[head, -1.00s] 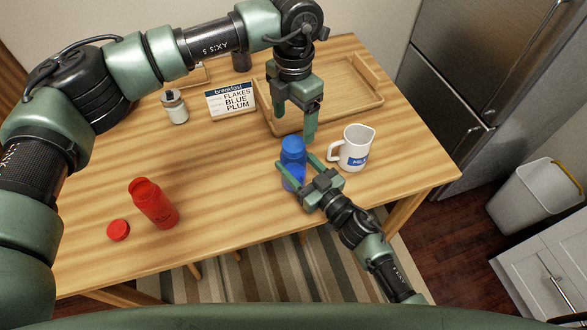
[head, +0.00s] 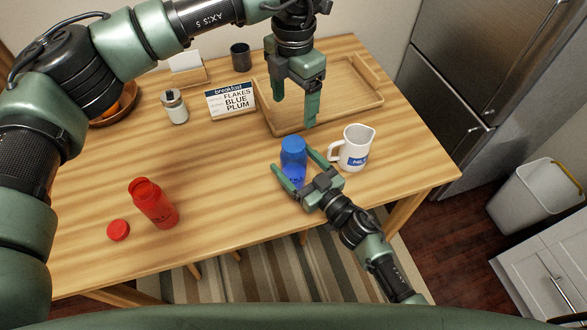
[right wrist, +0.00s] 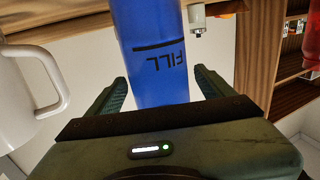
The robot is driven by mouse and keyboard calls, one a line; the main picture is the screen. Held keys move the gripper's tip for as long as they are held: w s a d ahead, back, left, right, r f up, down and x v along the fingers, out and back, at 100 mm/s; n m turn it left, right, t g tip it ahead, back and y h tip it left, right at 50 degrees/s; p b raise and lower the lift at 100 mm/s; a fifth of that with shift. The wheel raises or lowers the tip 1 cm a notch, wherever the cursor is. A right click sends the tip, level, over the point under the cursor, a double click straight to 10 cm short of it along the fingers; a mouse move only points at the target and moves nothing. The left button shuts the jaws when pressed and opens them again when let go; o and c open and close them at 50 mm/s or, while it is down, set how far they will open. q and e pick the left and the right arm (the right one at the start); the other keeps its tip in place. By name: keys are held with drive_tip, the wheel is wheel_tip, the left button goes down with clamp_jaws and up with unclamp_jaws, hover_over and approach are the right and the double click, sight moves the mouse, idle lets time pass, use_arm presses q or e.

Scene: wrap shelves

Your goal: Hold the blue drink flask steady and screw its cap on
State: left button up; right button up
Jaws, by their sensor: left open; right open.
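The blue flask (head: 293,172) stands upright near the table's front edge, with a blue cap (head: 293,145) on its top. My right gripper (head: 292,163) is open, with one finger on each side of the flask. In the right wrist view the flask body (right wrist: 155,50) with its FILL mark stands between the open fingers (right wrist: 158,88), with a gap at each side. The flask's top is outside that view. My left gripper (head: 295,112) is open and empty, pointing down above and behind the flask.
A white mug (head: 356,148) stands close to the right of the flask. A red bottle (head: 153,204) and red cap (head: 118,230) are at left. A wooden tray (head: 345,113), a breakfast sign (head: 231,101) and a jar (head: 174,107) stand behind.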

sight(301, 170)
drive_tip(key=v, duration=0.7)
drive_tip(key=shift+s+d+b, duration=0.25)
drive_tip(key=shift+s+b, duration=0.05)
drive_tip(key=shift+b, duration=0.05)
